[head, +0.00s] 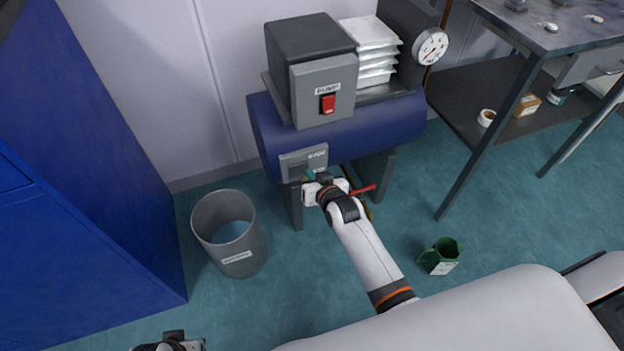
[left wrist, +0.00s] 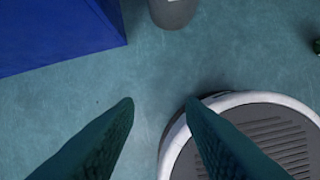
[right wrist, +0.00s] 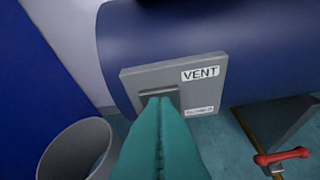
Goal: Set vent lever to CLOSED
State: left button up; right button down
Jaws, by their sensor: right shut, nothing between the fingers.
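The grey vent panel (right wrist: 205,92) is on the front of the blue tank (right wrist: 170,40). It carries a "VENT" label (right wrist: 201,73) and a smaller label too blurred to read. In the head view, the panel (head: 292,160) is at the tank's lower left. My right gripper (right wrist: 158,100) is shut and empty, its teal fingertips at the dark slot (right wrist: 148,93) in the panel. I cannot make out the vent lever; the fingers cover part of the slot, and contact is unclear. My left gripper (left wrist: 158,101) is open and empty above the floor.
A grey bin (head: 228,228) stands left of the tank, beside a blue cabinet (head: 75,200). A red handle (right wrist: 282,155) is below and right of the panel. A workbench (head: 540,35) is at the right.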

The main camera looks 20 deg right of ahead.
jog(key=shift+f, duration=0.15)
jog(key=shift+s+f, duration=0.1)
dwell(0.3)
